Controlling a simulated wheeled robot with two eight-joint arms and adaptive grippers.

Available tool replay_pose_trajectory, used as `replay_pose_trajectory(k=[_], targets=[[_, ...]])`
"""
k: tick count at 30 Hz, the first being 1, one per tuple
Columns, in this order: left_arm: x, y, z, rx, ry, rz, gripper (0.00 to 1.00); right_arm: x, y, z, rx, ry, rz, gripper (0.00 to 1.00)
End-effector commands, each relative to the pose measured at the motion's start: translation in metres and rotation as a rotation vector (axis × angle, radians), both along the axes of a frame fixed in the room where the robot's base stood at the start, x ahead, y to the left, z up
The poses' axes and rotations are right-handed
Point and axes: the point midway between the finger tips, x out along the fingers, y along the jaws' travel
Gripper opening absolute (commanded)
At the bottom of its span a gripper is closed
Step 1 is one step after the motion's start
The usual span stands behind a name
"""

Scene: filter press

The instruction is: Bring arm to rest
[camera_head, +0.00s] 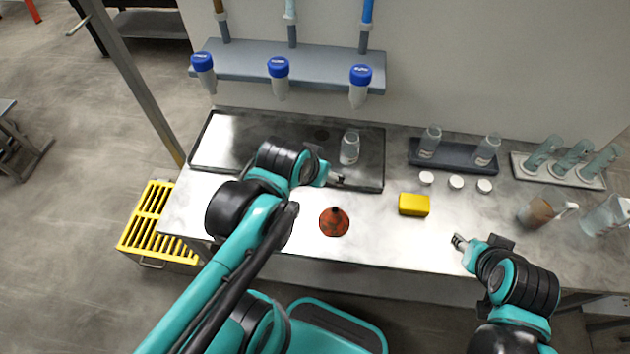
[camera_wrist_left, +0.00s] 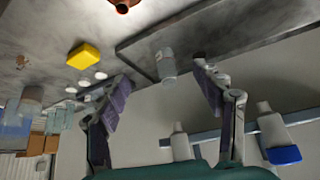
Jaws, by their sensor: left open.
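My left arm reaches in from the left in the head view. Its gripper (camera_head: 336,180) hangs over the counter near the front right edge of the dark tray. In the left wrist view the two fingers of this gripper (camera_wrist_left: 165,90) are spread wide apart with nothing held. A clear bottle (camera_head: 349,148) stands on the tray, apart from the fingers; it shows between them in the wrist view (camera_wrist_left: 166,66). My right gripper (camera_head: 458,240) is low at the right, near the counter's front edge, and looks empty. Its finger gap is too small to judge.
An orange-brown funnel (camera_head: 334,222) and a yellow sponge (camera_head: 413,205) lie on the counter. The black-rimmed tray (camera_head: 230,138) is behind my left arm. Several bottles, white caps, cylinders and jugs fill the right side. Blue-capped bottles (camera_head: 278,75) hang on the wall shelf.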

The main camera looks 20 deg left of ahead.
Motion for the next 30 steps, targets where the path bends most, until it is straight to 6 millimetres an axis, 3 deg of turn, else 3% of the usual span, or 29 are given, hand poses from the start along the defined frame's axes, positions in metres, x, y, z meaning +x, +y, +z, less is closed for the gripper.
replay_pose_trajectory(k=[3,6,16,23,30], targets=[[-0.021,0.000,-0.008,-0.002,-0.025,0.010,0.68,0.000,0.000,0.000,0.000,0.000,0.000,0.40],[-0.029,0.000,-0.011,-0.004,-0.036,0.014,0.68,0.000,0.000,0.000,0.000,0.000,0.000,0.40],[-0.030,0.000,-0.013,-0.005,-0.039,0.016,0.68,0.000,0.000,-0.001,0.000,0.000,0.000,0.40],[-0.030,0.000,-0.041,-0.005,-0.038,0.016,0.68,0.000,0.000,-0.029,0.000,0.000,0.000,0.40],[-0.030,0.000,-0.036,-0.005,-0.038,0.016,0.68,0.000,0.000,-0.025,0.000,0.000,0.000,0.40]])
